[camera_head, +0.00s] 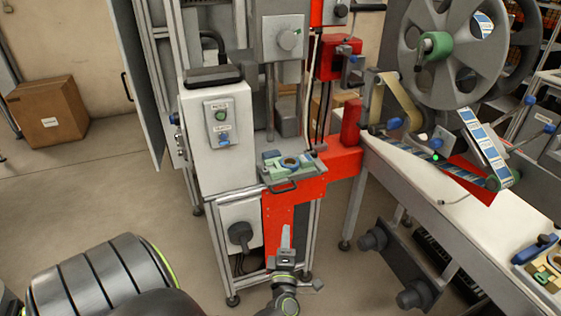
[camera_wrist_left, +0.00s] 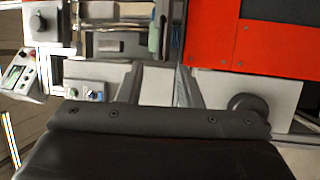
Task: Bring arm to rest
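My left gripper (camera_head: 286,236) shows in the head view at the lower middle, in front of the red lower panel (camera_head: 285,212) of the machine. In the left wrist view its two fingers (camera_wrist_left: 158,75) stand apart with nothing between them, so it is open and empty. The red panel also shows beyond the fingers at the upper right of that view (camera_wrist_left: 255,45). A dark, rounded arm link of mine fills the lower left of the head view. My right gripper is not in view.
A control box with buttons (camera_head: 220,126) and a fixture (camera_head: 287,163) are on the machine. A large grey reel (camera_head: 458,70) stands above a white table (camera_head: 475,215) at right. A cardboard box (camera_head: 48,110) sits at left. Floor is clear at left.

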